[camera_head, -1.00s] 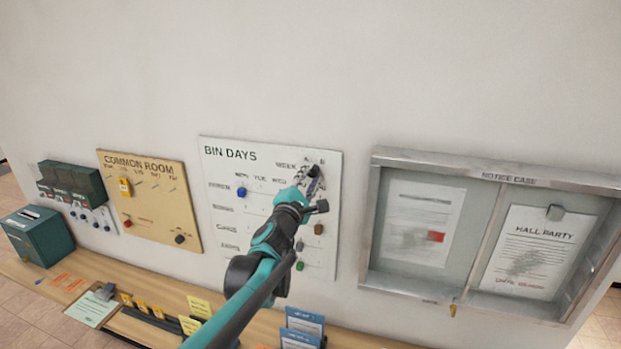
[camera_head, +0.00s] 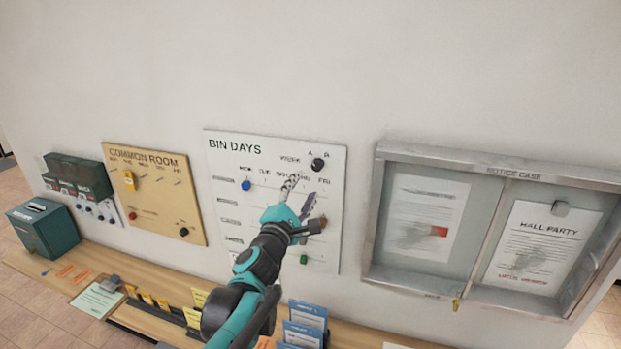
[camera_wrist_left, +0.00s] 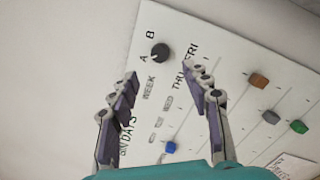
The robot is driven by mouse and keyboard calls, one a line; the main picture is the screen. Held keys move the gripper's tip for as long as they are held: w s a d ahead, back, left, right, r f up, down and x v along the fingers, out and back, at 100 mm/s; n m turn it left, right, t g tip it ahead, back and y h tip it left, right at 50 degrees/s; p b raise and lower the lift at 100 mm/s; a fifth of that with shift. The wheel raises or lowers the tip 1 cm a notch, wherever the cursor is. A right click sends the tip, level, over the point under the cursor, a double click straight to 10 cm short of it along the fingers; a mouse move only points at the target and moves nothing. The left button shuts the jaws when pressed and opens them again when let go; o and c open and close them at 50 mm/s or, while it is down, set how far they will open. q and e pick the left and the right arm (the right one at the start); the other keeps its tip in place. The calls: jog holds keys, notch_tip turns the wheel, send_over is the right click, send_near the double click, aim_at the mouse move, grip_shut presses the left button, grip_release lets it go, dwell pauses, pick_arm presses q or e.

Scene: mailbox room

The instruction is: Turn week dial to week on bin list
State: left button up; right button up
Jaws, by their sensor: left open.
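The black round week dial (camera_head: 318,164) sits at the top right of the white BIN DAYS board (camera_head: 222,166), under the letters A and B. The dial (camera_wrist_left: 160,52) also shows in the left wrist view beside A and B; its pointer is too small to read surely. My left gripper (camera_head: 299,193) is open and empty, below and left of the dial in the head view. In the left wrist view my left gripper (camera_wrist_left: 163,78) has its fingers spread, with the dial beyond the tips, apart from them. I cannot tell which paper is the bin list. My right gripper is not in view.
Coloured pegs, including a blue one (camera_head: 246,185) and a green one (camera_head: 304,259), stand out from the board. A notice case (camera_head: 374,215) is at the right and the Common Room board (camera_head: 155,205) at the left. A wooden counter (camera_head: 158,322) with papers runs below.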

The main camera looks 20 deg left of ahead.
pick_arm(q)
jog(key=shift+s+a+f, duration=0.1)
jog(key=shift+s+f, duration=0.05)
jog(key=shift+s, duration=0.75)
jog(key=shift+s+f, duration=0.1)
jog(key=shift+s, duration=0.75)
jog(key=s+d+f+m+g+h+b, duration=0.2)
jog(key=s+d+f+m+b, duration=0.25)
jog(key=f, duration=0.25)
jog(key=s+d+f+m+g+h+b, duration=0.2)
jog(key=s+d+f+m+b, duration=0.15)
jog(key=f+m+b, duration=0.35)
jog(key=s+d+f+m+g+h+b, duration=0.2)
jog(key=s+d+f+m, duration=0.15)
jog(key=f, duration=0.45)
jog(key=s+a+f+m+g+y+b, duration=0.2)
jog(key=s+f+m+b, duration=0.1)
jog(key=f, duration=0.5)
jog(key=s+a+f+m+g+y+b, duration=0.2)
jog(key=s+a+f+b, duration=0.1)
jog(key=f, duration=0.6)
jog(key=s+a+f+m+g+y+b, duration=0.2)
jog(key=s+a+f+m+b, duration=0.1)
jog(key=s+f+b, duration=0.2)
notch_tip(320, 180, down, 4)
jog(key=shift+s+f+m+y, duration=0.15)
jog(key=shift+s+m+y, duration=0.2)
jog(key=shift+s, duration=0.65)
